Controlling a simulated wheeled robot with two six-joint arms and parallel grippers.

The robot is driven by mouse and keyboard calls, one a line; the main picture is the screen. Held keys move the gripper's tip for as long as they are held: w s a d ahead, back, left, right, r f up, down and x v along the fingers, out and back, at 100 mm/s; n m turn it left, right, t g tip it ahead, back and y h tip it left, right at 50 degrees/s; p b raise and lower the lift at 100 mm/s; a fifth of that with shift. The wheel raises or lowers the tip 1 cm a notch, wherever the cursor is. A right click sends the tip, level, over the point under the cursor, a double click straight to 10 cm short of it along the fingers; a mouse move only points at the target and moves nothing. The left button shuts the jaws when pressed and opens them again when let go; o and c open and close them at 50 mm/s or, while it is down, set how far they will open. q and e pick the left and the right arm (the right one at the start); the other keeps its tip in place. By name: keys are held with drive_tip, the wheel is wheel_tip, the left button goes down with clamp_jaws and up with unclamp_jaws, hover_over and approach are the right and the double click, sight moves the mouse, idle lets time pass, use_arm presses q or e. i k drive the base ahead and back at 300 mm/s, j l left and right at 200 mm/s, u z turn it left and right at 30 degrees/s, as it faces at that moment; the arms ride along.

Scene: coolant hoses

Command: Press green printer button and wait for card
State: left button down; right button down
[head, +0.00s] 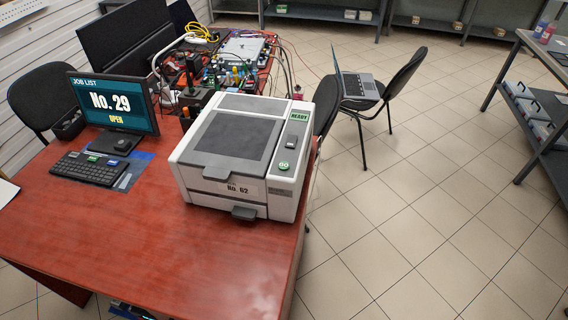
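The printer (230,150) is a white and grey box near the right edge of the red-brown desk in the head view. Its round green button (284,166) is on the right side of the top face. A green label above it reads READY (299,116). The front carries a label "No. 62" (239,189). A small dark tray (243,213) sticks out at the bottom front, and no card shows on it. Neither of my grippers is in view.
A monitor (115,104) shows "JOB LIST No. 29 OPEN", with a keyboard (88,168) in front. Cables and electronics (225,68) crowd the desk behind the printer. A chair with a laptop (356,82) stands to the right. The desk front (140,250) is clear.

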sight(283, 166)
drive_tip(key=l+u, duration=0.25)
drive_tip(key=l, duration=1.4)
drive_tip(key=i+l, duration=0.15)
drive_tip(key=i+l+u, duration=0.1)
drive_tip(key=l, duration=0.25)
drive_tip(key=i, duration=0.1)
